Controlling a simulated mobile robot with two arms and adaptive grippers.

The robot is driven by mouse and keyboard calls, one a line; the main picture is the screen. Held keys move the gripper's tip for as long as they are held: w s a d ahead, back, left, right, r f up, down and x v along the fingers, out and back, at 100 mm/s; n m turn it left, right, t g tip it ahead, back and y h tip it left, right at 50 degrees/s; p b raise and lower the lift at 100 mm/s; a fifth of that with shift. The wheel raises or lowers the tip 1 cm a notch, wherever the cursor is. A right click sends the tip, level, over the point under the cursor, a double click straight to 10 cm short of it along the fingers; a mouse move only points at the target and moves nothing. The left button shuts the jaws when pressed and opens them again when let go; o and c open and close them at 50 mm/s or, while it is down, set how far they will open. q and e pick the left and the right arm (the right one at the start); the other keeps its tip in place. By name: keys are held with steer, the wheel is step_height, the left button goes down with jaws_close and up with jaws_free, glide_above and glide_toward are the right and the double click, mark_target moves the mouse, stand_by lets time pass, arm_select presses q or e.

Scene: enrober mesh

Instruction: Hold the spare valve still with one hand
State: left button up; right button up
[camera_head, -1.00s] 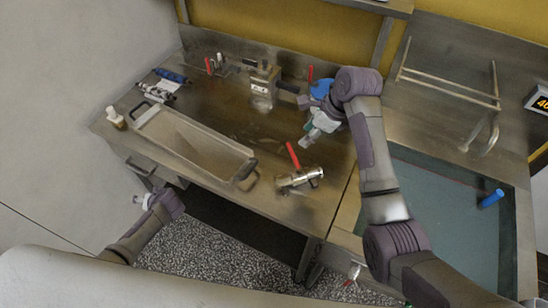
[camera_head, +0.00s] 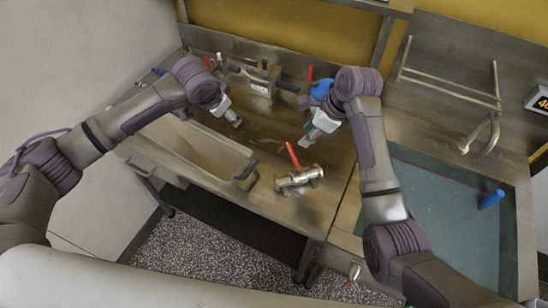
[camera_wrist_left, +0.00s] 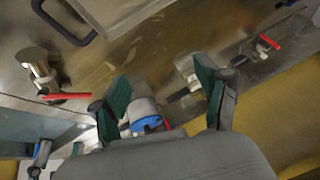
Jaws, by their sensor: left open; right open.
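The spare valve (camera_head: 300,180), a shiny metal body with a red lever, lies near the front edge of the steel bench. It also shows at the left of the left wrist view (camera_wrist_left: 42,72). My left gripper (camera_head: 235,121) is open and empty above the middle of the bench, left of and behind the valve; its two spread fingers show in the left wrist view (camera_wrist_left: 163,70). My right gripper (camera_head: 308,139) is open above the bench, behind the valve's lever and apart from it. Neither gripper touches the valve.
A long steel trough (camera_head: 188,141) with dark handles fills the bench's left part, partly under my left arm. A metal block with a label (camera_head: 261,86) and a blue round part (camera_head: 321,89) stand at the back. A teal-floored basin (camera_head: 440,225) lies right.

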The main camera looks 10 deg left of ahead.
arm_select(q)
steer(key=s+d+r+m+g+h, duration=0.2)
steer(key=s+d+r+m, duration=0.15)
steer(key=d, duration=0.25)
steer(key=m+g+h, duration=0.1)
steer(key=m+g, duration=0.1)
steer(key=m, duration=0.1)
glide_toward(288, 176)
steer(key=shift+n, duration=0.25)
steer(key=x, duration=1.2)
steer(key=shift+w+d+f, duration=0.1)
steer(key=shift+d+f, duration=0.05)
steer(key=shift+f, duration=0.15)
jaws_close()
